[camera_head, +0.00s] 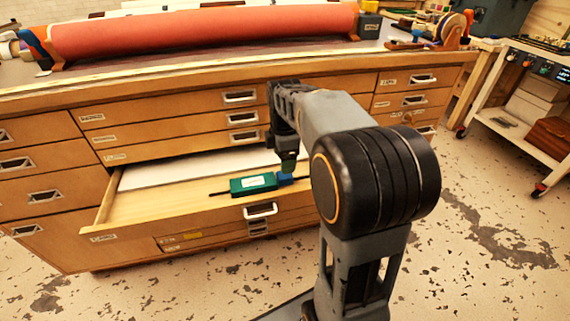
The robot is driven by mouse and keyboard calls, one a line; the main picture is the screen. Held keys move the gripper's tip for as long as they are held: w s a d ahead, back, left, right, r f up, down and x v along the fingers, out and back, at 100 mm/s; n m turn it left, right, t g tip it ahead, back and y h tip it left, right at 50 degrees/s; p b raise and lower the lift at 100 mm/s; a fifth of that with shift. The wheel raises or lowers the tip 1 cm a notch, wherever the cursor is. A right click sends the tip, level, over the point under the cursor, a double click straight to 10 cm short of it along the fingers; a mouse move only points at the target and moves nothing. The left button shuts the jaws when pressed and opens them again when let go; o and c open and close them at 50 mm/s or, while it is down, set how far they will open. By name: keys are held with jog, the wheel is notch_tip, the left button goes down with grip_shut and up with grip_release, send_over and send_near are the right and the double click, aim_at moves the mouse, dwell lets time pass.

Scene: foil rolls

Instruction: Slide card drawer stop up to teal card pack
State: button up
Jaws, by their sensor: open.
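The teal card pack (253,184) lies in the open wooden drawer (180,200), near its front, with a pale label on top. A small blue piece (284,179), which looks like the card drawer stop, sits close to the pack's right end. I cannot tell whether the two touch. A thin dark strip (218,193) shows left of the pack, and a similar line shows right of the blue piece. My gripper (288,166) points down just above the blue piece and is open. Its fingertips are small and dark, and whether they straddle the piece is unclear.
A white sheet (170,171) covers the back of the drawer. Closed drawers with metal handles (240,97) surround it. A large red roll (200,32) lies on the cabinet top. A white cart (510,125) stands at right. My arm hides the drawer's right end.

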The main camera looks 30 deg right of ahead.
notch_tip(320, 180, up, 7)
jog(key=p, duration=0.2)
jog(key=shift+r, duration=0.1)
dwell(0.5)
jog(key=s+a+r+m+t+p, duration=0.1)
jog(key=s+a+r+m+p, duration=0.2)
jog(key=r+p, duration=0.4)
jog(key=s+a+r+m+t+p, duration=0.1)
jog(key=s+a+r+m+p, duration=0.2)
jog(key=p, duration=1)
jog(key=s+a+r+m+t+p, duration=0.1)
jog(key=s+a+r+m+p, duration=0.1)
jog(key=s+r+m+p, duration=0.6)
notch_tip(320, 180, up, 5)
jog(key=m+p, duration=0.1)
jog(key=p, duration=0.1)
jog(key=shift+a+m+t+p, duration=0.3)
jog(key=shift+a, duration=0.1)
jog(key=shift+f, duration=0.1)
jog(key=shift+c, duration=0.4)
